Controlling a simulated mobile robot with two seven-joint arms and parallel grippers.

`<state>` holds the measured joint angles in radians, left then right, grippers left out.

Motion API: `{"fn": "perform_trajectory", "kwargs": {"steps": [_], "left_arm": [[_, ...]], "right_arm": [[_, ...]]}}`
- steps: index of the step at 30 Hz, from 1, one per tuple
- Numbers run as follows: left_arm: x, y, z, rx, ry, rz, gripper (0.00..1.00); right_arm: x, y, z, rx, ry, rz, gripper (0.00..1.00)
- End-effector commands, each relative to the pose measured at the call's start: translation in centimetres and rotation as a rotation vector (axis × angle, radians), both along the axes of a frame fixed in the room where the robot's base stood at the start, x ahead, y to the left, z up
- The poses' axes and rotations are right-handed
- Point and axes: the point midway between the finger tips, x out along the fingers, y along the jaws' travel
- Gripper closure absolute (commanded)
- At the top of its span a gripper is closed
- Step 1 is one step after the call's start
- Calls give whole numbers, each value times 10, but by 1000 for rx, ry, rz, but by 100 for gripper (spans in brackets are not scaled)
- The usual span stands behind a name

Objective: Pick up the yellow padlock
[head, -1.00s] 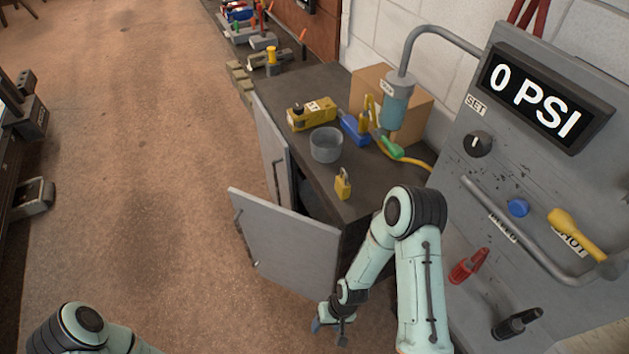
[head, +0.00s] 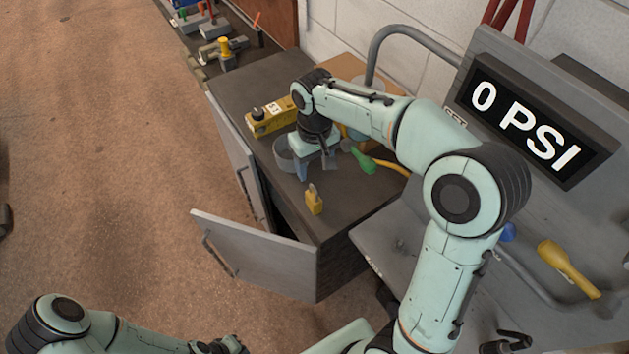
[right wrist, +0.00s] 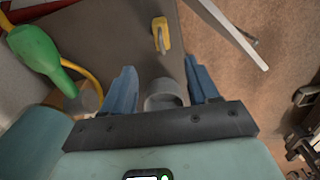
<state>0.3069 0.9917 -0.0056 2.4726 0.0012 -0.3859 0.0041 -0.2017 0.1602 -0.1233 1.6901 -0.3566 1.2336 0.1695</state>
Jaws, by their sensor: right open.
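The yellow padlock (head: 314,203) stands on the dark top of the cabinet (head: 355,205), near its front edge. It also shows in the right wrist view (right wrist: 161,40), at the top, beyond the fingertips. My right gripper (head: 316,170) is over the cabinet top, behind the padlock and apart from it. Its blue fingers (right wrist: 162,82) are open, with no object gripped.
A grey cup (head: 284,158) stands beside my right gripper; it shows between the finger bases in the wrist view. A yellow box-shaped device (head: 268,118), a green-ended hose (head: 363,160) and a cardboard box (head: 345,70) are nearby. An open cabinet door (head: 255,250) juts out front.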

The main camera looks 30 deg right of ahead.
Motion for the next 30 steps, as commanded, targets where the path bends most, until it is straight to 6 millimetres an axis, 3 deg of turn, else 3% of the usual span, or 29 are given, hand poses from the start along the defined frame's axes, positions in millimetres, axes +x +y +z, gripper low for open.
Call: {"fn": "perform_trajectory", "kwargs": {"steps": [5,15,23,30], "left_arm": [[-4,0,-3,1,5,0,100],[-11,0,-11,0,14,1,100],[-11,0,-12,0,13,0,100],[-11,0,-12,0,13,0,100]], "right_arm": [[-1,0,-11,-1,3,-1,40],[-1,0,-72,-1,4,0,40],[-1,1,-91,-1,3,1,40],[-2,3,-126,-1,3,-2,40]]}}
